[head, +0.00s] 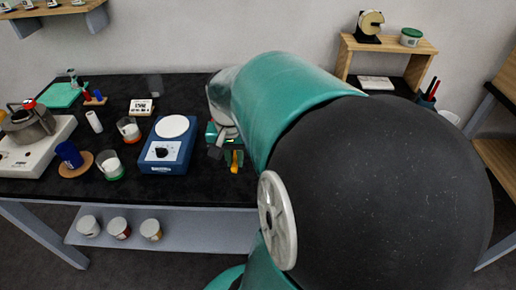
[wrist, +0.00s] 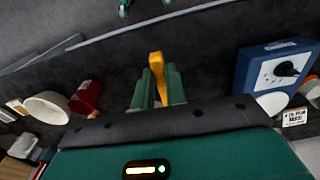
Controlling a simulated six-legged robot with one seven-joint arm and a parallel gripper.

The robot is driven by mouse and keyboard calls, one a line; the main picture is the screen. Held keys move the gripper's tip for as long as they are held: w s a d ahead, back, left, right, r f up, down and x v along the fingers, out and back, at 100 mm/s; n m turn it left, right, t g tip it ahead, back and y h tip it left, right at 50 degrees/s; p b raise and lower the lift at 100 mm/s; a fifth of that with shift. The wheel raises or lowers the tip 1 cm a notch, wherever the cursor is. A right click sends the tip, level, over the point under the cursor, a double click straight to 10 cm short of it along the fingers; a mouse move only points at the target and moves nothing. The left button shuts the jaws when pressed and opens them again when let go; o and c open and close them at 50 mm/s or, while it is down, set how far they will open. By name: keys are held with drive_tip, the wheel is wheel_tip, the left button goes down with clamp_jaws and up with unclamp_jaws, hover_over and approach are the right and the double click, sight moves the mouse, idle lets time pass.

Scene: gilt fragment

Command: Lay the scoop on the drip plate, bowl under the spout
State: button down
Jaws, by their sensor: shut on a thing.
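My gripper (wrist: 157,92) is shut on a yellow-orange scoop (wrist: 157,66), whose upper part sticks out past the green fingers in the wrist view. In the head view my gripper (head: 229,155) and the scoop (head: 235,166) show just right of the blue device, above the black table. The gap between scoop and tabletop cannot be judged. I cannot make out a drip plate or spout with certainty; my arm hides much of the table's right side.
The blue device (head: 171,145) with a white disc stands left of my gripper. Glasses, a blue cup (head: 69,154) and a kettle (head: 28,121) stand farther left. In the wrist view a red cup (wrist: 86,97) and white vessel (wrist: 47,107) stand at left. Bare black tabletop lies between.

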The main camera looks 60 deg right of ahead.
drive_tip(key=shift+h, duration=0.3)
drive_tip(key=d+f, duration=0.2)
drive_tip(key=d, duration=0.3)
drive_tip(key=s+d+f, duration=0.1)
drive_tip(key=d+f, duration=0.2)
drive_tip(key=d, duration=0.2)
drive_tip(key=d+f, duration=0.3)
drive_tip(key=d, duration=0.2)
drive_tip(key=shift+s, duration=0.2)
drive_tip(key=shift+w+d+f, duration=0.1)
drive_tip(key=shift+d+f, duration=0.5)
drive_tip(key=shift+f, duration=1.6)
drive_tip(key=shift+f, duration=0.25)
drive_tip(key=c, duration=1.4)
unclamp_jaws()
drive_tip(key=shift+c, duration=0.2)
